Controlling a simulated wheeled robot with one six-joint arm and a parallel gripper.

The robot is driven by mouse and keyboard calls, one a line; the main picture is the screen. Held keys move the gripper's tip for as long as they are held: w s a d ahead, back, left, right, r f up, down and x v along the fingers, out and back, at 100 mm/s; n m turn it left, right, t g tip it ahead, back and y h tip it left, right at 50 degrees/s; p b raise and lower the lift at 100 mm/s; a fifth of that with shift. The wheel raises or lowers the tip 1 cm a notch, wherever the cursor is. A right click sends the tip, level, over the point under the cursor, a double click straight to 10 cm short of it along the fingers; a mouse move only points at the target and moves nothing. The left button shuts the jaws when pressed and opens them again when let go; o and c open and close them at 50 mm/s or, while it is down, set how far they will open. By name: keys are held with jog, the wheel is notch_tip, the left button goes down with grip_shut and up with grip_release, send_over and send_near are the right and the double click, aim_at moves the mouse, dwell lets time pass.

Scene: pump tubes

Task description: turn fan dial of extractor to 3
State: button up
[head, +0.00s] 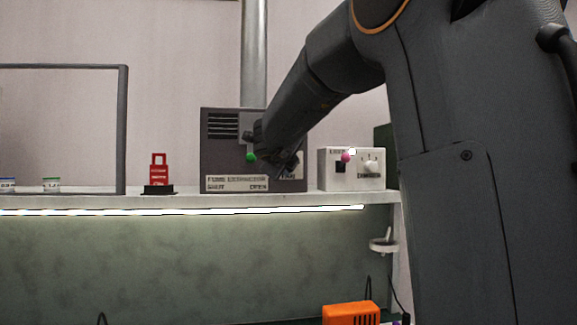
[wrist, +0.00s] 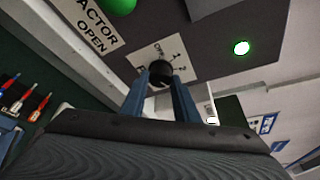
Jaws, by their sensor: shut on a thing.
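The extractor (head: 222,150) is a dark grey box on the shelf with a metal duct rising from it. Its black fan dial (wrist: 160,70) sits on a pale plate (wrist: 143,57) with OFF, 1 and 2 markings in the wrist view. My gripper (wrist: 161,82) is at the extractor's front, its two blue fingers shut on the dial, one on each side. The dial's pointer direction and any 3 mark are hard to make out. In the head view my arm hides the dial.
A green lamp (wrist: 241,48) glows on the extractor. A white box (head: 336,181) with a pink knob and a white knob stands to its right. A red tag-shaped item (head: 158,172) stands to the left on the shelf (head: 290,199). An orange item (head: 350,314) is below.

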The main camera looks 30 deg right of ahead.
jog(key=o, duration=1.1)
jog(key=shift+c, duration=0.2)
jog(key=b+v, duration=0.1)
jog(key=v, duration=0.6)
jog(key=shift+s+a+b, duration=0.2)
jog(key=shift+s+b, duration=0.1)
jog(key=shift+b, duration=0.1)
